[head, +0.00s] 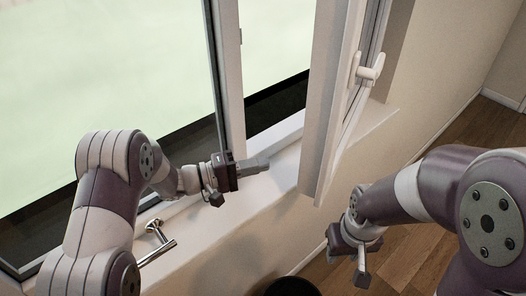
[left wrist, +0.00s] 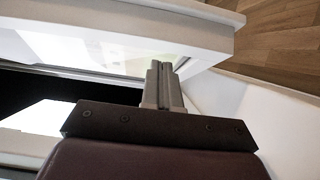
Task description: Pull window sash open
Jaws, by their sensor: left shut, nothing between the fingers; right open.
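The window sash (head: 327,100) is white-framed and stands swung inward, at an angle to the window frame (head: 228,80). A white handle (head: 370,70) is on its room-facing side. My left gripper (head: 262,162) is shut and empty over the sill, with its fingertips in the gap between the frame and the sash's lower part. In the left wrist view the shut fingers (left wrist: 160,70) point toward the sash's lower rail (left wrist: 130,28); I cannot tell whether they touch it. My right gripper (head: 362,268) is open and empty, below and right of the sash, over the floor.
A metal lever-like tool (head: 157,243) lies on the white sill (head: 255,205) left of my left gripper. A dark round object (head: 290,287) shows at the bottom edge. Wooden floor (head: 415,255) is clear on the right, beside the wall (head: 440,75).

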